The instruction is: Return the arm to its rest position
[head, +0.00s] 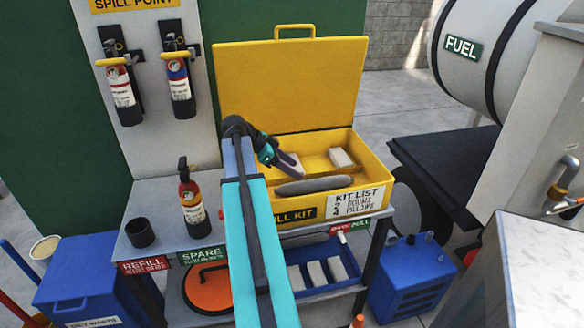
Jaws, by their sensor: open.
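My arm reaches up from the bottom of the head view to the open yellow spill kit box (400,192). My gripper (284,163) is open, over the left part of the box, pointing down to the right. Another pale pillow (342,158) lies to the right inside the box. A long grey boom (313,186) lies along the front of the box. The box lid (290,85) stands upright, open. My arm hides the box's left end.
A fire extinguisher (191,195) and black cup (140,232) stand on the bench left of my arm. A blue tray (347,262) with pale pillows sits on the shelf below. Two extinguishers (120,90) hang on the panel. A blue crate (410,280) stands right, an oily-waste bin (85,285) left.

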